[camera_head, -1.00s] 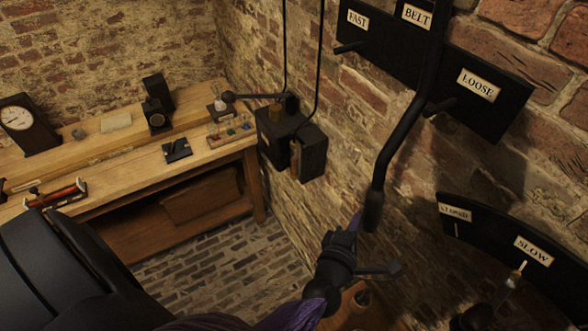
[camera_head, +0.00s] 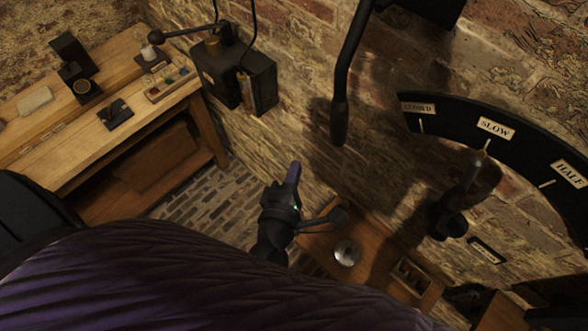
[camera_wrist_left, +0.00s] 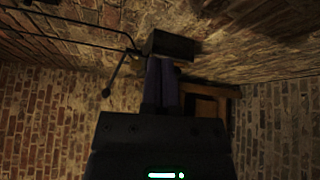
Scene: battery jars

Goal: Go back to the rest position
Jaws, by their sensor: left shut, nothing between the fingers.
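My left gripper (camera_head: 293,172) is shut and empty, with its purple fingers together and pointing up in the head view. It hangs in free air in front of the brick wall, below and left of the handle of a long black lever (camera_head: 341,118), and apart from it. In the left wrist view its closed fingers (camera_wrist_left: 160,84) show at the middle with nothing held. My right gripper is not in view.
A black box (camera_head: 235,75) hangs on the wall. A wooden bench (camera_head: 160,116) is at left. A curved dial plate with a SLOW label (camera_head: 495,128) and a black control handle (camera_head: 452,212) are at right. A small wooden table (camera_head: 375,245) holds a metal dish (camera_head: 347,253).

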